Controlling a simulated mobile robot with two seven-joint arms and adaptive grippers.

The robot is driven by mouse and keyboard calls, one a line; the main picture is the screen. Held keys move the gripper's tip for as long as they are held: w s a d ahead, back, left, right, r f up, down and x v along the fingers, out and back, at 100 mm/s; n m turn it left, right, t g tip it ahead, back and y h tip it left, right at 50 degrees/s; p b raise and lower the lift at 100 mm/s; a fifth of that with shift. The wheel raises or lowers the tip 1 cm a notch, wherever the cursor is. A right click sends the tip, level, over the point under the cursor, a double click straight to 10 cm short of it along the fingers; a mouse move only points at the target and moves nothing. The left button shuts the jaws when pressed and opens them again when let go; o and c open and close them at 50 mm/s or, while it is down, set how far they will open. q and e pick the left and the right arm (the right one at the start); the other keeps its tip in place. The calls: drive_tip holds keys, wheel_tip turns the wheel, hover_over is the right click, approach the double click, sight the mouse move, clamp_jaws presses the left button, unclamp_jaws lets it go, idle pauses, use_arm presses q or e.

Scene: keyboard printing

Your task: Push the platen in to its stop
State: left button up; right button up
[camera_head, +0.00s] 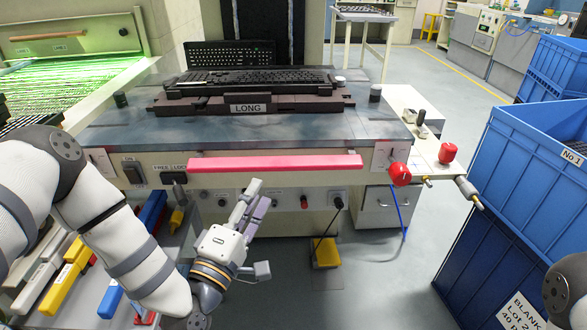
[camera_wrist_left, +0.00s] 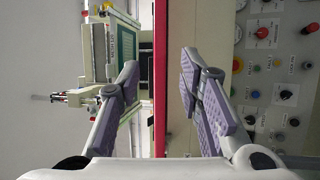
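The platen (camera_head: 370,133) looks to be the grey slab on top of the machine. It carries a dark fixture labelled LONG (camera_head: 248,108) with a black keyboard (camera_head: 250,77) lying on it. A long pink-red bar (camera_head: 275,164) runs along the machine's front edge. My left gripper (camera_head: 258,192) is below and in front of this bar, pointing up toward the machine. In the left wrist view its fingers (camera_wrist_left: 159,72) are spread and empty. The bar (camera_wrist_left: 160,50) shows in the gap between them; contact cannot be told. My right gripper is out of view.
Two red knobs (camera_head: 447,153) stick out at the machine's right corner. Blue crates (camera_head: 500,150) are stacked at the right. A glowing green bed (camera_head: 75,90) is at the left. Coloured tools lie at lower left. A yellow pedal (camera_head: 326,251) is on the floor.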

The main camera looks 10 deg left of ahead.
sight(270, 170)
use_arm(q)
drive_tip(key=x, duration=1)
clamp_jaws()
